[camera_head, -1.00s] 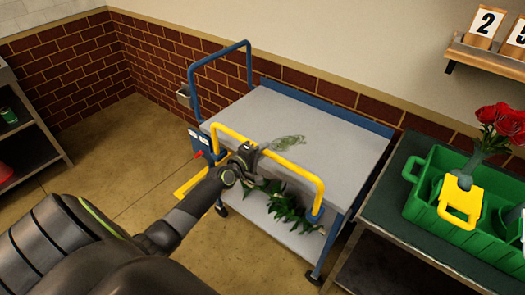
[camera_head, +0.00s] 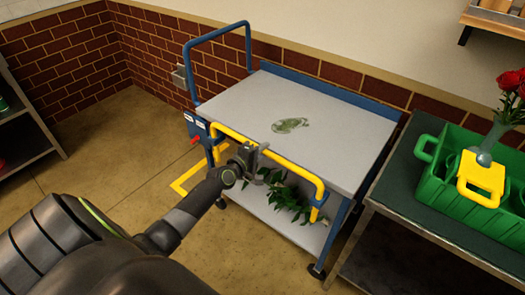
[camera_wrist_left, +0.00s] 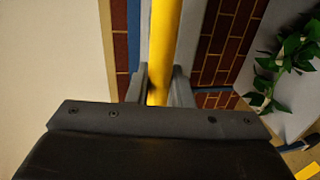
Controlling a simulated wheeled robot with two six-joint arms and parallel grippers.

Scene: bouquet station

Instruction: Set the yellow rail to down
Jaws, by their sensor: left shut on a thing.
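The yellow rail (camera_head: 303,170) runs along the front edge of the blue-framed cart (camera_head: 335,145), about level with its grey top. Its right end bends down to the cart's frame. In the left wrist view, the rail (camera_wrist_left: 165,45) passes between the two fingers of my left gripper (camera_wrist_left: 158,88). My right gripper is not in view.
Green leaves (camera_head: 290,200) lie on the cart's lower shelf, and a green printed mark (camera_head: 290,125) is on its top. A blue hoop handle (camera_head: 218,38) stands at the left. On the right, a table holds a green crate (camera_head: 425,180) with a yellow tag (camera_head: 482,180).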

